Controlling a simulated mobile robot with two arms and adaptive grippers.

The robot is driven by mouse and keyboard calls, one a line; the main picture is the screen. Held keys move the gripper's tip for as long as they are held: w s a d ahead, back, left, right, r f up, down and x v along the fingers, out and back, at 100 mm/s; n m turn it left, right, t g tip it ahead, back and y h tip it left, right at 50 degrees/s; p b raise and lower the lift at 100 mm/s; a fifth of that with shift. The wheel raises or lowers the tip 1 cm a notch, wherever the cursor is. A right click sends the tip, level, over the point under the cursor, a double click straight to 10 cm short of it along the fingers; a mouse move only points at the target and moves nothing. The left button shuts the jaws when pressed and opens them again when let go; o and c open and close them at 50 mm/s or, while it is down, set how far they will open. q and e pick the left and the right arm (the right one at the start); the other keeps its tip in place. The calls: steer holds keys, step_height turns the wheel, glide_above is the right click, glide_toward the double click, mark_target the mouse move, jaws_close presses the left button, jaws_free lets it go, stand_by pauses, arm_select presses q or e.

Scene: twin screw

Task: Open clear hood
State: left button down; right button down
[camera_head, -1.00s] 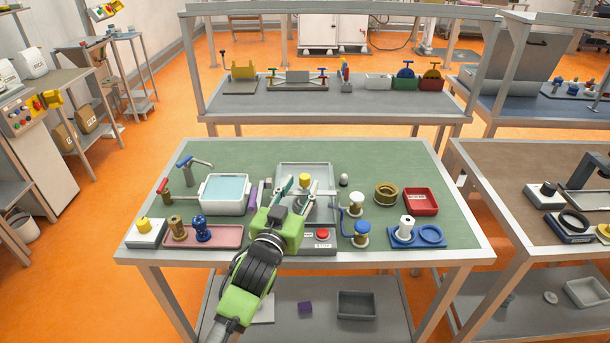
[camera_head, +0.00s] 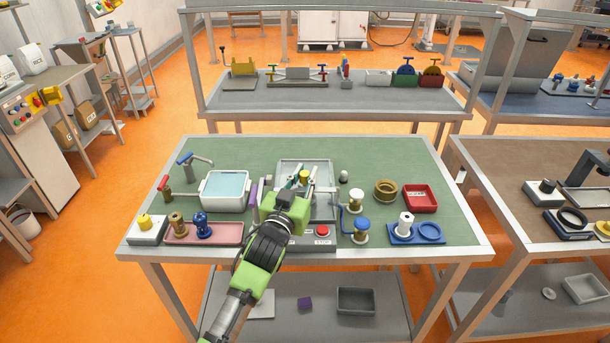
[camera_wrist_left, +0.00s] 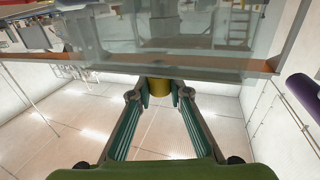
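The clear hood (camera_head: 320,164) is a see-through cover with a grey frame at the middle of the green-topped table. It looks down, over the grey machine base. A yellow knob (camera_head: 304,175) shows at the hood. My left gripper (camera_head: 296,181) reaches to it from the near side. In the left wrist view the clear panel (camera_wrist_left: 190,45) fills the top, and the yellow knob (camera_wrist_left: 158,87) sits between the tips of my two green-padded fingers (camera_wrist_left: 159,95). The fingers are apart, with narrow gaps beside the knob; contact is not clear. My right gripper is not in view.
A red stop button (camera_head: 322,230) is on the base's near side. A water basin (camera_head: 224,206) and a purple block (camera_head: 253,194) stand left. Posts with white (camera_head: 356,194) and blue (camera_head: 362,224) tops stand close on the right. The table's back strip is clear.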

mark_target(305, 165)
arm_select(q)
steer(key=w+b, duration=0.2)
steer(key=w, duration=0.1)
steer(key=shift+w+f, duration=0.1)
steer(key=shift+w, duration=0.75)
steer(key=shift+s, duration=0.2)
steer(key=c, duration=2.1)
jaws_free()
steer(key=shift+o, duration=1.1)
steer(key=shift+w, duration=0.1)
steer(key=v, duration=1.2)
